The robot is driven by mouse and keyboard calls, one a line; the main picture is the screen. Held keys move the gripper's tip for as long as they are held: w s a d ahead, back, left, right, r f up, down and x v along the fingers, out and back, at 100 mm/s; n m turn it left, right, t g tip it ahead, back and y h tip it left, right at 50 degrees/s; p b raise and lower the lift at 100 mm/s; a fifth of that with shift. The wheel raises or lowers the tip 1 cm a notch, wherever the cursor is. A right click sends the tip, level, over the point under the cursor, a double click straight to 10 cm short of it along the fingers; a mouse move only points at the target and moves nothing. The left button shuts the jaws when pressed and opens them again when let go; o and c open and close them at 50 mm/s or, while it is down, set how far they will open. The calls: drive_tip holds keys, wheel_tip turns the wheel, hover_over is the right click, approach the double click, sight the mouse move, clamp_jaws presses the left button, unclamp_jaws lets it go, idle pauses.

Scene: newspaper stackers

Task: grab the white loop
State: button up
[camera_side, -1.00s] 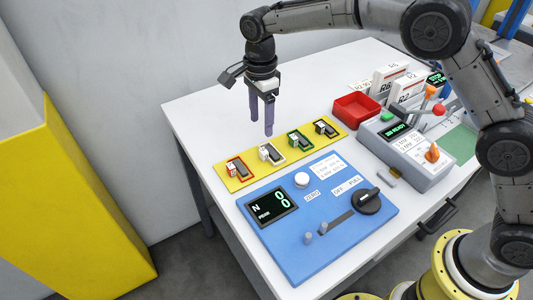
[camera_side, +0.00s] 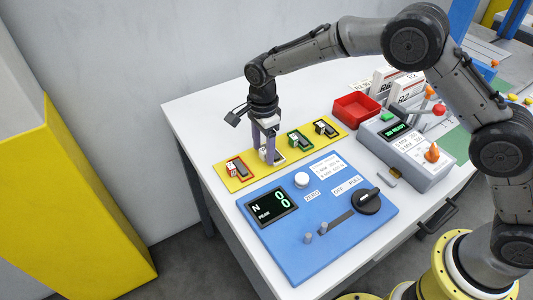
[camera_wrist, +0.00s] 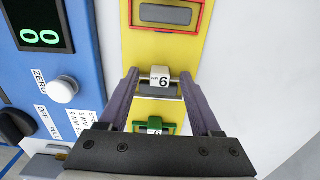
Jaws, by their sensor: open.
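The white loop (camera_side: 279,158) lies on the yellow board (camera_side: 224,170), between the red-framed and green-framed loops. In the wrist view the white loop (camera_wrist: 161,79) carries a tag marked 6. My gripper (camera_side: 268,157) points down over the white loop, its purple fingers low near the board. In the wrist view my gripper (camera_wrist: 160,73) is open, one finger on each side of the white loop, with a gap visible between them. In the side view the fingers hide part of the loop. Whether the fingertips touch the board I cannot tell.
The red loop (camera_side: 237,168), green loop (camera_side: 300,141) and black loop (camera_side: 325,128) share the board. A blue panel (camera_side: 285,255) with a display and knob lies in front. A red tray (camera_side: 357,107) and a grey control box (camera_side: 405,150) stand to the right.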

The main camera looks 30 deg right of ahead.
clamp_jaws()
drive_tip(key=shift+r, duration=0.15)
